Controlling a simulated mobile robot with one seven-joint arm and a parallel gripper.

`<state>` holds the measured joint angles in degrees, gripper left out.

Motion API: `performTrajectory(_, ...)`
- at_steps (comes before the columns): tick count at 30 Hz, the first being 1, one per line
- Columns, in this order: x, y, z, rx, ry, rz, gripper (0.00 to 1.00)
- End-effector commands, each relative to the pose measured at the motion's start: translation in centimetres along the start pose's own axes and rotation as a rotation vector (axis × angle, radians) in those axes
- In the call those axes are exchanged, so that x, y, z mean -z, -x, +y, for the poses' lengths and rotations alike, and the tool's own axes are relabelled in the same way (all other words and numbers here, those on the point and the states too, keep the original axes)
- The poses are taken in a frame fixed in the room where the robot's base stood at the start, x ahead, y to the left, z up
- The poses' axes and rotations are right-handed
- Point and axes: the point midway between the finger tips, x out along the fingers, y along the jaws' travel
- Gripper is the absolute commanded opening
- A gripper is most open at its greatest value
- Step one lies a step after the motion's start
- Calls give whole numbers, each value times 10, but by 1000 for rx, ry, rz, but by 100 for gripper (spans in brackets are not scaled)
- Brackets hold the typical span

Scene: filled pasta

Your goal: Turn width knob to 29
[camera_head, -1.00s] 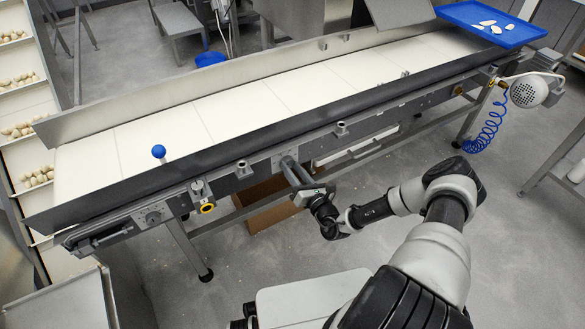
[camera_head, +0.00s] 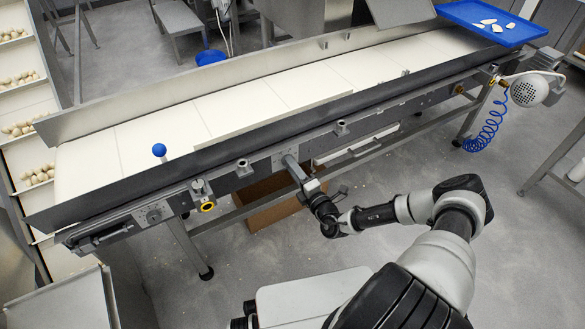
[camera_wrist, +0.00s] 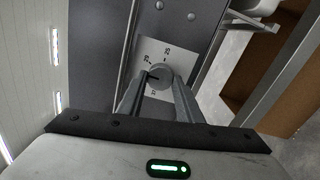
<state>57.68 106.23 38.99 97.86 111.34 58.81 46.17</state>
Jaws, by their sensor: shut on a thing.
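The width knob (camera_wrist: 160,76) is a grey round knob on a pale dial plate (camera_wrist: 172,55) with printed numbers, turned in the wrist view. A dark mark shows on the knob's face; I cannot read its exact value. My gripper (camera_wrist: 160,88) is shut on the knob, one finger on each side. In the head view my gripper (camera_head: 290,163) reaches the conveyor's front side at the plate, and its fingers hide the knob. A long grey guide strip (camera_head: 275,119) lies along the front edge of the white belt (camera_head: 160,133).
A cardboard box (camera_head: 268,208) stands under the conveyor. A blue tray (camera_head: 480,20) sits at the far right end.

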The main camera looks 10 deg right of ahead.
Motion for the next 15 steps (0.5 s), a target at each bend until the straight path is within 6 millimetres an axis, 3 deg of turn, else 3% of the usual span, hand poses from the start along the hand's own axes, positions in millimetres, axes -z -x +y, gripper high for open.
performTrajectory(15, 1, 1, 0, 2, -385, 1, 10)
